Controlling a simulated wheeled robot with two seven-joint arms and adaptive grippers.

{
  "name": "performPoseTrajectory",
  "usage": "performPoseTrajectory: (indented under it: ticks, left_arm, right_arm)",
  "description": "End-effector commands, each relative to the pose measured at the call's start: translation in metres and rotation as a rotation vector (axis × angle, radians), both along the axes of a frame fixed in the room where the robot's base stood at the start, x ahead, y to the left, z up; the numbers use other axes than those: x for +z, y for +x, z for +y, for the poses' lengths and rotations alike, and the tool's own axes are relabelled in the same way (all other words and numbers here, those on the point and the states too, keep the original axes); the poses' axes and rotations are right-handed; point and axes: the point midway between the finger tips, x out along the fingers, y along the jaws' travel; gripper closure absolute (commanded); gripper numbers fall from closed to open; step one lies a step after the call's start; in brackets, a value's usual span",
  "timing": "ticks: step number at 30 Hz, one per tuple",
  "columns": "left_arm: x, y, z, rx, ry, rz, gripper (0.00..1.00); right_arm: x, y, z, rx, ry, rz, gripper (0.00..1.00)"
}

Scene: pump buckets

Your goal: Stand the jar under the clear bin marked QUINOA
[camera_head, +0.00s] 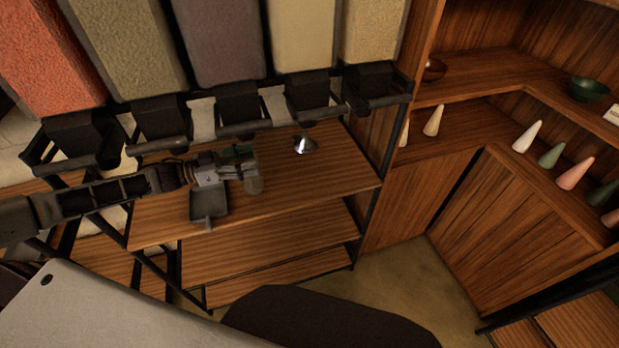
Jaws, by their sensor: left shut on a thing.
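My left gripper (245,165) reaches in from the left over the wooden shelf. It is shut on a small, pale, see-through jar (253,184), partly hidden by the fingers. Several tall clear bins hang in a row above: orange-red (45,60), olive-green (125,45), purple-grey (217,40), tan (303,35) and cream (374,30). No QUINOA marking can be read on any of them. The jar is in front of and below the row, roughly below the purple-grey bin's dark outlet (238,105). I cannot tell whether the jar touches the shelf. My right gripper is out of view.
A shiny metal funnel-like piece (305,145) is right of the jar, below the tan bin. A dark square tray-like piece (208,203) is just left of the jar. The shelf top (335,175) is clear to the right. Several coloured cones (573,174) stand on the right-hand shelves.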

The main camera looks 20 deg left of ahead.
Motion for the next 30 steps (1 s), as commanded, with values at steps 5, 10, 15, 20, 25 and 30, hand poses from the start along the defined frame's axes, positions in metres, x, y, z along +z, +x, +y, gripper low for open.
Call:
performPoseTrajectory:
  ticks: [5, 10, 15, 20, 25, 30]
  left_arm:
    - [0.000, 0.000, 0.000, 0.000, -0.001, -0.001, 0.94]
    - [0.001, 0.000, 0.000, 0.000, -0.001, -0.001, 0.94]
    - [0.001, 0.002, -0.003, 0.000, -0.002, -0.002, 0.94]
    - [0.001, 0.008, -0.011, 0.000, -0.001, -0.003, 0.94]
    - [0.002, 0.015, -0.021, 0.000, -0.002, -0.004, 0.94]
    - [0.002, 0.022, -0.032, 0.000, -0.002, -0.004, 0.94]
  right_arm:
    - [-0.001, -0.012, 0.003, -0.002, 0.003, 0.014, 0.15]
    - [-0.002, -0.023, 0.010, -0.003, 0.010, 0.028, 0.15]
    - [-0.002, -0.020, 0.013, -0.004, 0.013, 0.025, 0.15]
    - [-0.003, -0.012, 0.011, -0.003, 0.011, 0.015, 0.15]
    - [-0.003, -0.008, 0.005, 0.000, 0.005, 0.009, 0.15]
    - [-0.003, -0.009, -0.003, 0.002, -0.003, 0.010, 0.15]
